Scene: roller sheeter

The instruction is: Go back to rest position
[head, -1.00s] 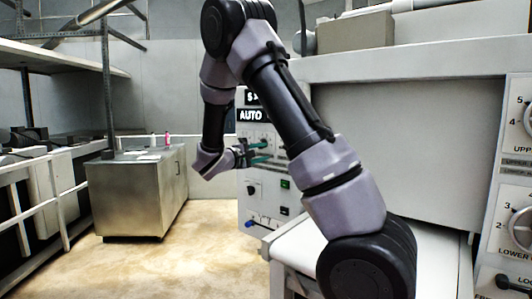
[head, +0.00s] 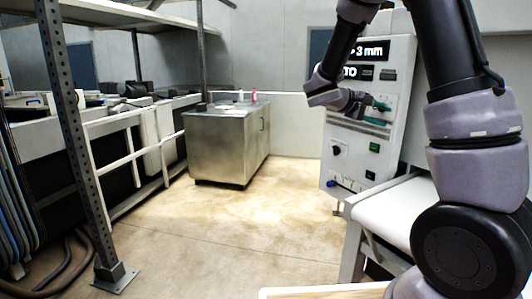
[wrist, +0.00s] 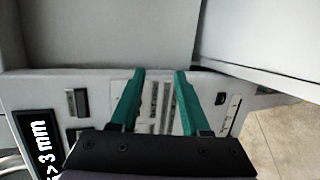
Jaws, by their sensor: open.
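My gripper (wrist: 157,95) shows in the wrist view with its two green fingers apart and nothing between them. Behind the fingers is the face of the machine's control panel (wrist: 50,90), with its "3 mm" display at the left. In the head view my gripper (head: 380,104) is small and in front of the upper part of the control panel (head: 352,165). I cannot tell whether the fingers touch the panel. My arm rises from the lower right of the head view and bends over to the panel, with its top out of the picture.
A white conveyor bed (head: 395,215) lies to the right, below the panel. A metal cabinet (head: 225,148) stands at the back, left of the panel. A railing (head: 140,150) and a perforated post (head: 75,140) are at the left. The floor (head: 230,230) between is clear.

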